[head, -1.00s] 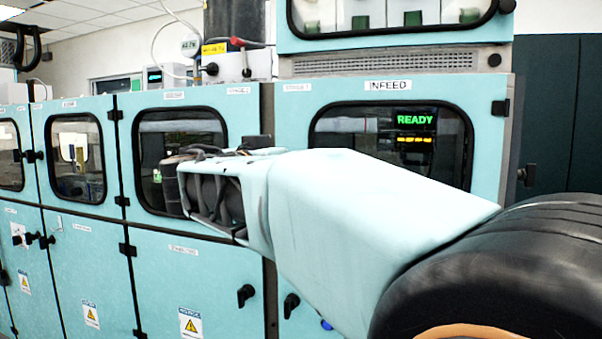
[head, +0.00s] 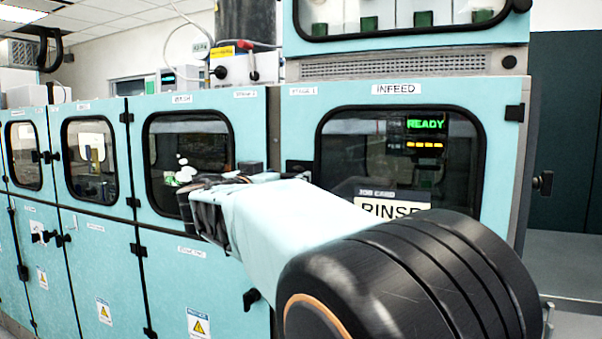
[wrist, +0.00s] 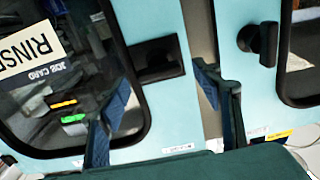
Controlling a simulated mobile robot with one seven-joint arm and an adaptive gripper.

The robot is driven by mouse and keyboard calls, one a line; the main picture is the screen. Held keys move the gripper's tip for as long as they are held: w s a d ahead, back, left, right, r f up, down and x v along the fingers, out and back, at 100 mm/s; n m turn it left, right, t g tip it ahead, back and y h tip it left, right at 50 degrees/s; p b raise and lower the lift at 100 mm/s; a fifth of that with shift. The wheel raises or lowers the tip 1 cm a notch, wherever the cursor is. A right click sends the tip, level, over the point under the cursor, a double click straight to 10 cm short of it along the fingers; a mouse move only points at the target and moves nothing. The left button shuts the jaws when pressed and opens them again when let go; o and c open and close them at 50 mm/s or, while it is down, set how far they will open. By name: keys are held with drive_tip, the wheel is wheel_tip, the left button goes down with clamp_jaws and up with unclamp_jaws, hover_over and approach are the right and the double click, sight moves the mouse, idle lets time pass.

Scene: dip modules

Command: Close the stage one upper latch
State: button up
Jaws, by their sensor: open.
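The stage one upper door is the pale blue INFEED door (head: 400,97) with a dark window, at the right in the head view. Its black latch (wrist: 158,60) shows in the wrist view at the door's edge, with its handle lying roughly sideways. A part of it (head: 298,167) shows above my arm in the head view. My gripper (wrist: 162,80) is open and empty, its two fingers spread either side of the latch in the picture. I cannot tell whether they touch it.
The neighbouring door's black latch (wrist: 262,38) stands close by in the wrist view, its handle upright. A RINSE card (head: 392,209) and a lit READY display (head: 426,124) show through the stage one window. More cabinet doors (head: 90,111) run leftward.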

drive_tip(key=shift+x, duration=0.85)
drive_tip(key=shift+c, duration=0.4)
drive_tip(key=c, duration=1.1)
drive_tip(key=shift+f, duration=0.1)
drive_tip(key=shift+a+f+n+b, duration=0.1)
drive_tip(key=shift+n+b, duration=0.85)
drive_tip(key=shift+n, duration=3.55)
drive_tip(key=shift+a+n+b, duration=0.1)
drive_tip(key=shift+n+b, duration=0.85)
drive_tip(key=shift+n, duration=3.55)
